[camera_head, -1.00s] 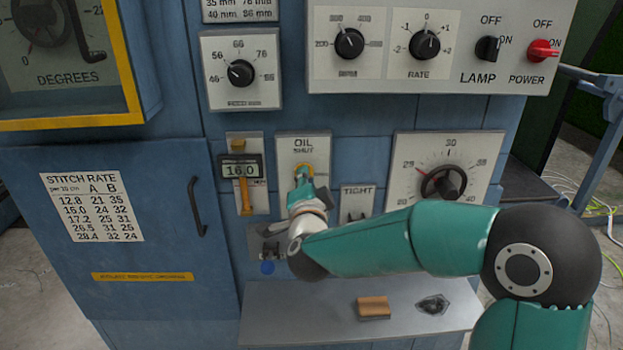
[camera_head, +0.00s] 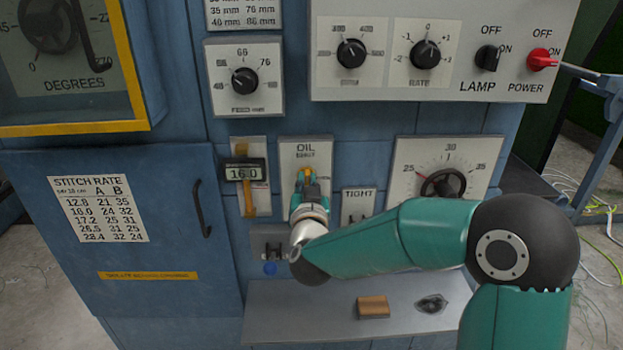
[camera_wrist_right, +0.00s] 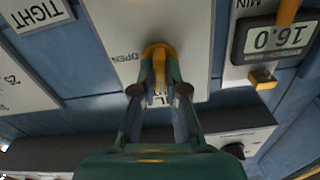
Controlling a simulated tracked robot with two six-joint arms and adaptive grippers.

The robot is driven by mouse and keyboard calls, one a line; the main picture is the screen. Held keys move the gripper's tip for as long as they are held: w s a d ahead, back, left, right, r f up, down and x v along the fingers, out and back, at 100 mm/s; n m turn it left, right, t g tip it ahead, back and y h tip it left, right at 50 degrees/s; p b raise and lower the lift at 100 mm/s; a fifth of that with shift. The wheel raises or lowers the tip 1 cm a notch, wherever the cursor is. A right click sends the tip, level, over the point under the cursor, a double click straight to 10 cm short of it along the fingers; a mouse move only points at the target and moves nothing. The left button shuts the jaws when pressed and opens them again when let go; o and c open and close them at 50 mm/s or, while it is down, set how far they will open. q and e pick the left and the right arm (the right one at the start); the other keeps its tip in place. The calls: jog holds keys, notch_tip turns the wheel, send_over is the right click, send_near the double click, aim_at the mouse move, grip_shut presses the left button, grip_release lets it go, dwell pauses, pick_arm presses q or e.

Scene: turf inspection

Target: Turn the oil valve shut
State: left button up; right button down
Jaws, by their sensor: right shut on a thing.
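The oil valve is a small yellow handle (camera_head: 305,173) on a pale plate (camera_head: 322,150) marked OIL and SHUT at the top. In the right wrist view, the yellow handle (camera_wrist_right: 158,52) stands out from the plate, with an OPEN label beside it. My right gripper (camera_head: 307,182) reaches it from below, and its fingers (camera_wrist_right: 159,88) are closed on both sides of the handle. The fingers hide part of the handle, so its exact angle is hard to tell. My left gripper is not in view.
A gauge reading 16.0 (camera_head: 245,171) sits just left of the valve plate. A TIGHT plate (camera_head: 358,203) and a large dial (camera_head: 443,185) are to the right. Below, a grey shelf (camera_head: 290,312) holds a wooden block (camera_head: 373,307).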

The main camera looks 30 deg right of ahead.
jog(key=shift+f+n, duration=0.5)
jog(key=shift+n, duration=0.4)
jog(key=c, duration=1.2)
grip_release()
jog(key=shift+r, duration=0.2)
jog(key=v, duration=1.2)
jog(key=shift+d, duration=0.1)
